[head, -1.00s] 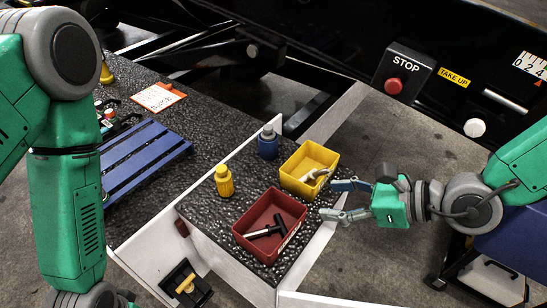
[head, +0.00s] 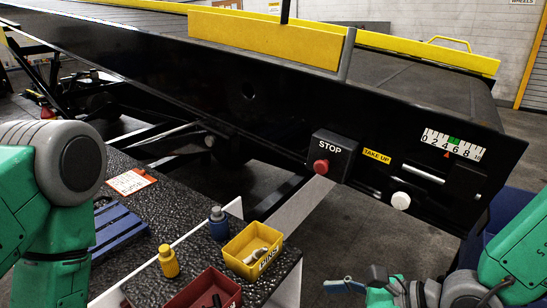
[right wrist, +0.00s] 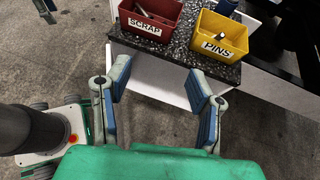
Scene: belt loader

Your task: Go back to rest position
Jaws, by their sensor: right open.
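My right gripper (right wrist: 160,80) is open, with nothing between its blue-padded fingers in the right wrist view. In the head view it also shows at the bottom right (head: 345,286), partly cut off by the frame, to the right of the bins and apart from them. The yellow PINS bin (head: 254,249) holds a few pale pieces and also shows in the wrist view (right wrist: 219,38). The red SCRAP bin (head: 205,290) holds a dark tool and also shows in the wrist view (right wrist: 151,22). My left arm enters at the left, but its gripper is outside the view.
A yellow bottle (head: 169,262) and a blue bottle (head: 218,224) stand on the dark speckled bench. A blue slatted pallet (head: 118,230) and an orange-edged card (head: 131,181) lie farther left. The black belt loader, with a red STOP button (head: 321,167) and white knob (head: 400,201), spans behind.

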